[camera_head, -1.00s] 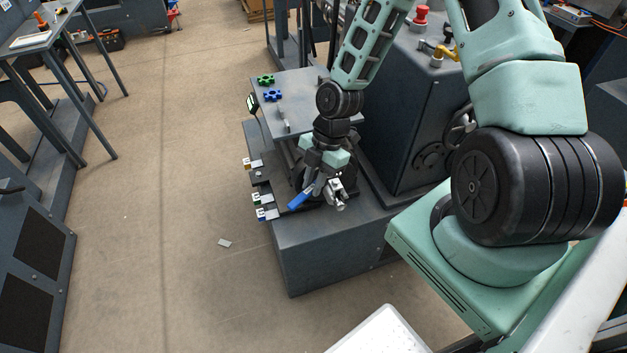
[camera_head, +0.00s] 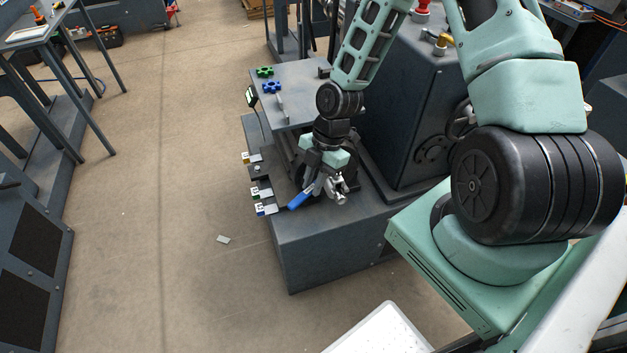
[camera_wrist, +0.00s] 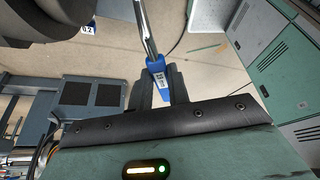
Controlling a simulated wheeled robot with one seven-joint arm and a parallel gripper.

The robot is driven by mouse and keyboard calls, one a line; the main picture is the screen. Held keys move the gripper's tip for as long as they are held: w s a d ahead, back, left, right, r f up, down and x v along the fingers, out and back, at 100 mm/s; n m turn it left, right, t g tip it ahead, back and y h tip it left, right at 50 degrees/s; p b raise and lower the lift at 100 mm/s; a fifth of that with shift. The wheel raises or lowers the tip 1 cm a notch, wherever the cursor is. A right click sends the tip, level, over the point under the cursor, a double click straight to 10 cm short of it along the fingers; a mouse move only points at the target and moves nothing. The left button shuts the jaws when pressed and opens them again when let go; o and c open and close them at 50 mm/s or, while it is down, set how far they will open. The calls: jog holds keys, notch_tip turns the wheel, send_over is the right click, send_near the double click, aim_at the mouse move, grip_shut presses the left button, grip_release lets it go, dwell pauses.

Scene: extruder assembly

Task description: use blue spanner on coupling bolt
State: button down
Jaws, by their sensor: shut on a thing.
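The blue spanner (camera_head: 300,199) is held in my gripper (camera_head: 319,186) above the front of the dark machine base. Its blue handle points down and left in the head view. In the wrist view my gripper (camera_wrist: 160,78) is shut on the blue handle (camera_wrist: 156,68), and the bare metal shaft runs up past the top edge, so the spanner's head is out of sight. A silver metal fitting (camera_head: 339,190) shows just right of my gripper. I cannot pick out the coupling bolt, nor tell whether the spanner touches it.
Numbered tags (camera_head: 264,209) line the left side of the machine base (camera_head: 330,255). Green (camera_head: 265,72) and blue (camera_head: 271,87) star-shaped parts lie on the upper plate. A tall dark cabinet (camera_head: 405,120) stands close to the right of my gripper.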

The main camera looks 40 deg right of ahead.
jog(key=shift+f+b, duration=0.45)
jog(key=shift+f, duration=0.35)
jog(key=shift+r, duration=0.1)
jog(key=shift+s+n, duration=0.2)
jog(key=shift+n, duration=0.1)
jog(key=s+d+n+g+h+p, duration=0.3)
jog(key=s+d+n+p, duration=0.3)
jog(key=n, duration=0.7)
jog(key=shift+s+d+g+h+p, duration=0.25)
jog(key=shift+d+g+h+p, duration=0.05)
jog(key=shift+d+p, duration=0.5)
jog(key=shift+a, duration=0.1)
jog(key=shift+r+p, duration=0.15)
jog(key=shift+p, duration=0.25)
